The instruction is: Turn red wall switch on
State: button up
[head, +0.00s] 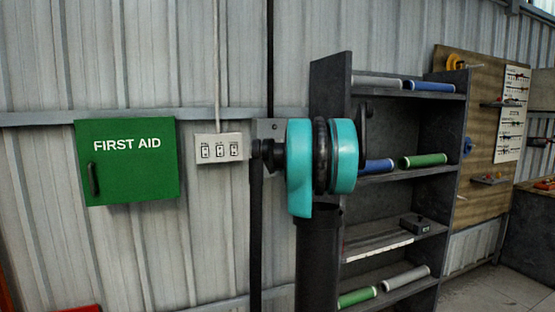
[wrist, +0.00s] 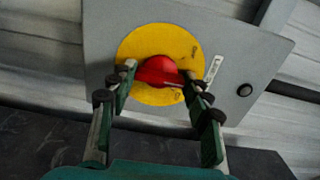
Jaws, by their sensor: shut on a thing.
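The red wall switch (wrist: 158,68) is a red knob on a round yellow disc (wrist: 160,40), set on a grey plate (wrist: 108,30) in the wrist view. My gripper (wrist: 160,77) has its two fingers on either side of the red knob, shut on it. A small white label strip (wrist: 214,68) and a black round button (wrist: 245,90) are on the plate right of the disc. In the head view the red knob and my fingers are hidden behind my teal arm. A grey plate edge shows just left of the arm there.
A green first aid box (head: 128,185) and a white panel of small switches (head: 219,157) are on the wall left of my arm. A dark shelf (head: 400,193) with green, blue and grey rolls stands close on the right. A wooden tool board (head: 478,150) is farther right.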

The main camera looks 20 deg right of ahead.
jog(key=m, duration=0.4)
jog(key=shift+m, duration=2.5)
jog(key=o, duration=1.2)
jog(key=shift+c, duration=0.2)
jog(key=shift+s, duration=0.15)
jog(key=s, duration=1.1)
jog(key=shift+s, duration=0.4)
